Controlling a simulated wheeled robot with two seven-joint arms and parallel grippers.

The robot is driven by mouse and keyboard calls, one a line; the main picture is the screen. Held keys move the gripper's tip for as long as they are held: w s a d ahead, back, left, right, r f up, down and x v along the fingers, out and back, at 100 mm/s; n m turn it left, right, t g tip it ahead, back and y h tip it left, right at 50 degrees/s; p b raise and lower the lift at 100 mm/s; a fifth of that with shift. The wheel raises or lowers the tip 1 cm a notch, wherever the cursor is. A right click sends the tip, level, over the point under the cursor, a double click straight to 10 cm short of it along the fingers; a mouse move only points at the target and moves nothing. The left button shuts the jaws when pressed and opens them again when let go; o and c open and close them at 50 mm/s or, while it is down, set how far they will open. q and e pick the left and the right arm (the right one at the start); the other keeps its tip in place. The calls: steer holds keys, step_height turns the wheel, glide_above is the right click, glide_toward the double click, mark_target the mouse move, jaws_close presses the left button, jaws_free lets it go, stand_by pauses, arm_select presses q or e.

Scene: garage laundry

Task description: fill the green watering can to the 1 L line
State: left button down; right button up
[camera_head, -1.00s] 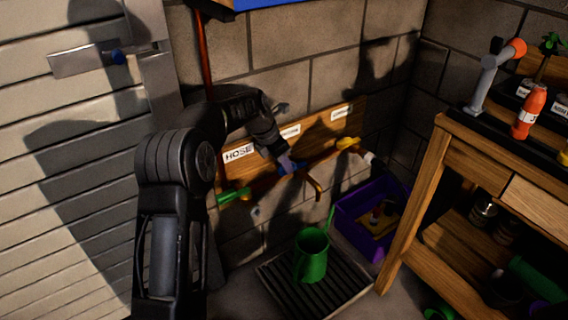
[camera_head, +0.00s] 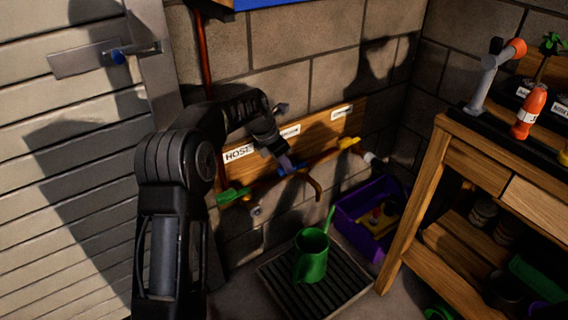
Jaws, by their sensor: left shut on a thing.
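The green watering can (camera_head: 311,262) stands upright on a dark slatted grate on the floor, below the middle tap. Its water level and any marked line cannot be made out. The middle tap has a blue handle (camera_head: 291,170) and a copper spout (camera_head: 316,186) that bends down above the can; I see no clear stream of water. My left gripper (camera_head: 286,164) reaches down to the middle tap and is shut on the blue handle, partly covering it. My right gripper is not in view.
A green handle (camera_head: 233,195) sits left on the pipe under the HOSE label (camera_head: 238,153), a yellow handle (camera_head: 349,143) right. A purple bin (camera_head: 350,221) stands right of the grate (camera_head: 345,297). A wooden bench (camera_head: 410,205) with an orange bottle (camera_head: 529,112) blocks the right side.

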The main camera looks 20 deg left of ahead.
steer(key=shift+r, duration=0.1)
